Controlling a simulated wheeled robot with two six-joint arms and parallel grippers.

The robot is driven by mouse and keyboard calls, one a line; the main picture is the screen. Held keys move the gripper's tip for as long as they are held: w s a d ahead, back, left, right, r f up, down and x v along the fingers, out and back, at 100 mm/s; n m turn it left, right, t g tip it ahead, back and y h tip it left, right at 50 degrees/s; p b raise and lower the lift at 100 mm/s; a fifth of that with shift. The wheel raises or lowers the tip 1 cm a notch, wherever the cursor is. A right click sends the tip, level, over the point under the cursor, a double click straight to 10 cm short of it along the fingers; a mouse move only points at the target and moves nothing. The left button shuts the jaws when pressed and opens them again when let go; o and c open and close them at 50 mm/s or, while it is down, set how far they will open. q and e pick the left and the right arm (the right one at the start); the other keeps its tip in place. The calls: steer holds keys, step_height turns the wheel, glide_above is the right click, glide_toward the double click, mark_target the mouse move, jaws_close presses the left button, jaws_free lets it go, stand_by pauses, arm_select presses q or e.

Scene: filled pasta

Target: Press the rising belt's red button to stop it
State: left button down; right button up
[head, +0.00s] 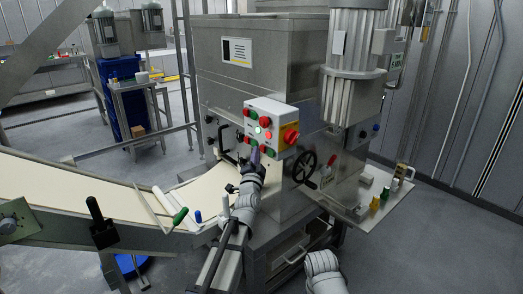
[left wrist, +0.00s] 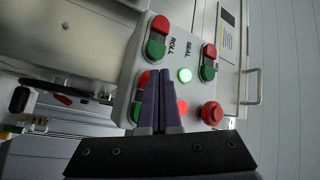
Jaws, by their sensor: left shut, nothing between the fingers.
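The control box (head: 270,121) is on the front of the steel machine, with pairs of red and green buttons, lit lamps and a red emergency knob (head: 290,135) on yellow. My left gripper (head: 255,152) is shut and empty, its dark purple fingers pointing up at the box's lower left. In the left wrist view the fingertips (left wrist: 163,75) overlap a red button (left wrist: 145,79) and its green button (left wrist: 135,112), partly hiding them. I cannot tell whether they touch. Another pair lies under "ROLL" (left wrist: 173,46); the hidden pair's label is not readable. The cream belt (head: 95,172) runs in from the left.
A black handwheel (head: 304,169) is right of the gripper. A side shelf (head: 385,203) with small bottles is farther right. A green-handled tool (head: 180,216) lies by the belt's near edge. A black handle (head: 99,218) stands at left.

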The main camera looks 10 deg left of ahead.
arm_select(q)
steer(key=shift+s+a, duration=0.2)
steer(key=shift+s, duration=0.1)
steer(key=shift+s+a, duration=0.8)
steer(key=shift+s, duration=0.2)
steer(key=shift+s+a, duration=0.75)
steer(key=shift+s, duration=0.2)
steer(key=s+d+f+n+g+h+p, duration=0.35)
steer(key=s+d+f+g+p, duration=0.35)
steer(key=s+d+f+g, duration=0.65)
steer(key=s+d+f+n+g+y+p, duration=0.1)
steer(key=s+g+p, duration=0.1)
steer(key=s, duration=0.8)
steer(key=s+d+f+n+g+y+p, duration=0.1)
steer(key=s+g, duration=0.4)
steer(key=s, duration=0.5)
steer(key=shift+s+d+f+n+y+p, duration=0.15)
steer(key=shift+s+d+n+y+p, duration=0.15)
steer(key=shift+d+n+p, duration=0.4)
